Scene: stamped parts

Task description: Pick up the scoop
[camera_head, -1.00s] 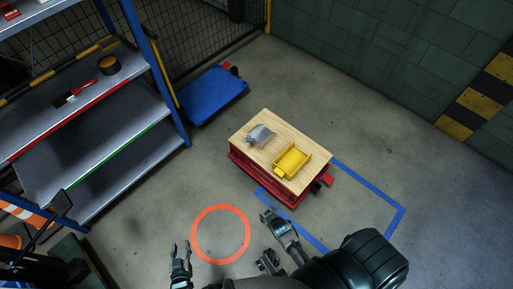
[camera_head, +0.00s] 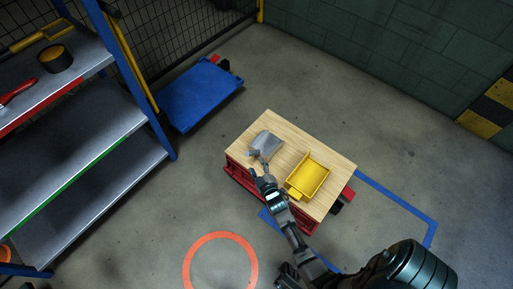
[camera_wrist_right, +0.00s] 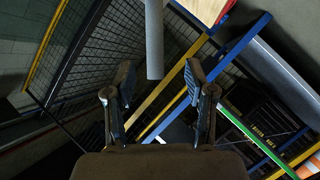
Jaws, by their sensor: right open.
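The grey scoop (camera_head: 266,143) lies on the wooden top (camera_head: 268,119) of a red cart, toward its left side. Its short handle points to the near left edge. My right gripper (camera_head: 260,169) is open and empty at that edge, just short of the handle. In the right wrist view the open fingers (camera_wrist_right: 158,78) stand apart, and a grey bar (camera_wrist_right: 154,40), apparently the scoop handle, comes down between and beyond them. I cannot tell whether they touch. My left gripper is out of view.
A yellow bin (camera_head: 312,175) sits on the cart top, right of the scoop and close to my right arm. A blue platform trolley (camera_head: 200,97) stands behind left. A metal shelf (camera_head: 85,135) is at the left. Open floor with an orange ring (camera_head: 220,237) lies in front.

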